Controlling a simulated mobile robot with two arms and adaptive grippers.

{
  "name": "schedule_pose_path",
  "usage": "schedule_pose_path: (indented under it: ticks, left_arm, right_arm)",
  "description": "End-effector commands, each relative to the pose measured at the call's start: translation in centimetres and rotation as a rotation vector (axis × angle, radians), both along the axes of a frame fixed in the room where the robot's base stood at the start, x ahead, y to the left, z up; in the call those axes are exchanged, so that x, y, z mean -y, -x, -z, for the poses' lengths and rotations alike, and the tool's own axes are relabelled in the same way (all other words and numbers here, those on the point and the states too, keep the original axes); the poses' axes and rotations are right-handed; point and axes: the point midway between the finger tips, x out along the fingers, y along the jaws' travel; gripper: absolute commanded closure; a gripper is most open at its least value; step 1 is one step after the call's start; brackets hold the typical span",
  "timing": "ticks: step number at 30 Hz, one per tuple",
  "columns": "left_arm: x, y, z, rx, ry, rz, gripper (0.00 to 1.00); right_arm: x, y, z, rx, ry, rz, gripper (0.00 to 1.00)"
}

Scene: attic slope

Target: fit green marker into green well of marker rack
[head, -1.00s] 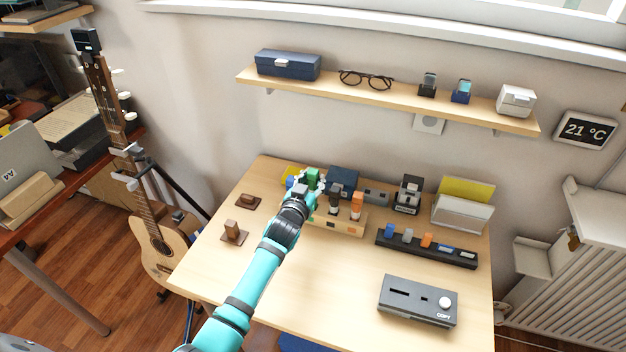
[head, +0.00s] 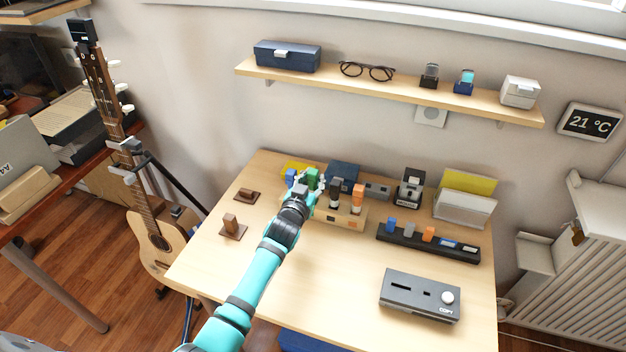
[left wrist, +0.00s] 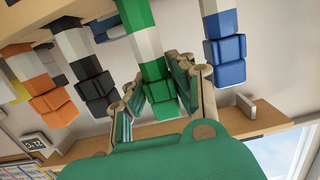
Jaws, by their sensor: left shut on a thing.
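The green marker (head: 312,178) is upright in my left gripper (head: 309,188), whose fingers close on it from both sides. The left wrist view shows the marker (left wrist: 160,88) between the fingers (left wrist: 160,92). The wooden marker rack (head: 350,223) stands on the desk, partly behind my gripper and wrist. The green marker is over its left part, between the blue marker (head: 291,177) and the black marker (head: 335,188). An orange marker (head: 357,197) stands at right. The green well and the marker's lower end are hidden, so I cannot tell how deep it sits. My right gripper is not seen.
A black tray (head: 460,251) with small coloured pieces and a grey copy device (head: 420,296) are right of the rack. Two brown stands (head: 233,229) lie at left. A dark blue box (head: 343,174) is behind. The desk's front middle is clear.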

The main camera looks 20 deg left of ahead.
Motion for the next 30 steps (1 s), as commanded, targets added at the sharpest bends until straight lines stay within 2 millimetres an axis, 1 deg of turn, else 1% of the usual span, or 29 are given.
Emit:
schedule_pose_path:
  ticks: [22, 23, 28, 29, 30]
  left_arm:
    - [0.0, 0.0, 2.0, 0.001, 0.001, 0.000, 1.00]
    - [0.0, 0.0, 1.9, 0.001, 0.001, 0.000, 0.76]
    - [0.0, 0.0, 1.8, 0.001, 0.000, 0.000, 0.54]
    - [0.0, 0.0, 1.8, 0.001, 0.000, 0.000, 0.51]
    - [0.0, 0.0, 1.8, 0.001, 0.000, 0.000, 0.51]
  right_arm:
    - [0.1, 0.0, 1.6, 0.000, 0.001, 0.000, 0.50]
    - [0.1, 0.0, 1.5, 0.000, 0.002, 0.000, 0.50]
    - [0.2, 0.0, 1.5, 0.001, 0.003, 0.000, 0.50]
    - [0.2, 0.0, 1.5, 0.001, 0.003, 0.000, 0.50]
    - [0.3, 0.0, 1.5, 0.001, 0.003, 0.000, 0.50]
